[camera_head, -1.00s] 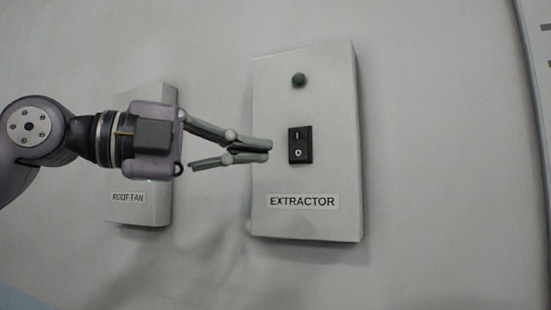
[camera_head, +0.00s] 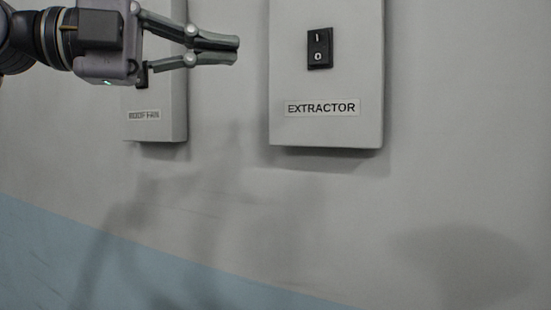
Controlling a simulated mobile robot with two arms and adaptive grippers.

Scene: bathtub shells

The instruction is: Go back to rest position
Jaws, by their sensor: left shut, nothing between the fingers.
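My left gripper (camera_head: 238,50) comes in from the upper left. Its fingers are together with nothing between them, and they point right. The fingertips are apart from the extractor box (camera_head: 325,130), to the left of its edge in the picture. The box has a black rocker switch (camera_head: 319,48) marked I and O, above an EXTRACTOR label (camera_head: 322,108). The top of the box is out of view. My right gripper is not in view.
A second grey box (camera_head: 158,128), labelled ROOF FAN, is on the wall behind my left gripper and partly hidden by it. The wall (camera_head: 450,120) is clear to the right, with a blue lower band (camera_head: 130,265). Shadows fall on the wall.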

